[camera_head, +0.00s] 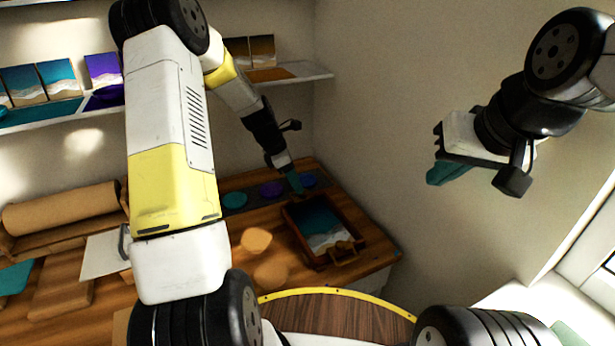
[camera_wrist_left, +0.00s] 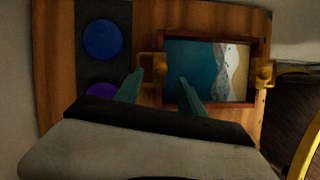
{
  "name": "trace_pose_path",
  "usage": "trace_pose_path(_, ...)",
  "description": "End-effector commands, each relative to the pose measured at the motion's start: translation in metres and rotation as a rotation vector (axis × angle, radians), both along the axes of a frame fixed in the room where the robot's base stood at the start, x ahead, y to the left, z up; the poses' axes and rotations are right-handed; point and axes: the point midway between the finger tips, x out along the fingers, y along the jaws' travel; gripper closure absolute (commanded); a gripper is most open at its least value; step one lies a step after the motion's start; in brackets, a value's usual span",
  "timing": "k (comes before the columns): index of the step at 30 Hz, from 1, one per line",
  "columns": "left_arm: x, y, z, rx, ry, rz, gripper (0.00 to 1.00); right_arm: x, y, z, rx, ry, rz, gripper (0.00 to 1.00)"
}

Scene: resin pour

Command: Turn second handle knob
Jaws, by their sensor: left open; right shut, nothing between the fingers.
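A framed tray (camera_head: 290,226) with a blue-and-white sea picture lies on the wooden bench; it also shows in the left wrist view (camera_wrist_left: 212,103). Another yellow handle (camera_wrist_left: 150,68) is on the opposite side. My left gripper (camera_head: 296,184) is open, with its teal fingers (camera_wrist_left: 160,82) pointing down beside that far handle; contact cannot be told. My right gripper (camera_head: 447,173) is shut and empty, raised at the right, away from the bench.
A dark strip holds teal (camera_head: 235,199), purple (camera_head: 271,189) and blue (camera_head: 308,180) discs beside the tray. Round wooden pieces (camera_head: 256,240) lie left of the tray. A brown paper roll (camera_head: 63,210) is at the left. Shelves with pictures (camera_head: 57,78) line the wall.

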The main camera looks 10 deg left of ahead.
Motion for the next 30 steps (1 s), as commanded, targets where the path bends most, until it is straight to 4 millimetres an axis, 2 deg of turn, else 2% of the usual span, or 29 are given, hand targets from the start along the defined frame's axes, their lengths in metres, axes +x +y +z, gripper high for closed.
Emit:
trace_pose_path(3, 0.002, -0.007, -0.018, -0.001, 0.003, -0.001, 0.53, 0.000, 0.000, 0.000, 0.000, 0.000, 0.000, 1.00)
trace_pose_path(7, 0.005, -0.012, -0.031, 0.000, 0.000, -0.001, 0.53, 0.000, 0.000, 0.000, 0.000, 0.000, 0.000, 1.00)
trace_pose_path(18, 0.006, -0.014, -0.036, 0.001, -0.002, -0.001, 0.53, 0.000, 0.000, 0.000, 0.000, 0.000, 0.000, 1.00)
trace_pose_path(25, 0.006, -0.014, -0.036, 0.002, -0.001, -0.001, 0.98, 0.000, 0.000, 0.000, 0.000, 0.000, 0.000, 1.00)
trace_pose_path(30, 0.006, -0.014, -0.036, 0.001, -0.001, -0.003, 1.00, 0.000, 0.000, 0.000, 0.000, 0.000, 0.000, 1.00)
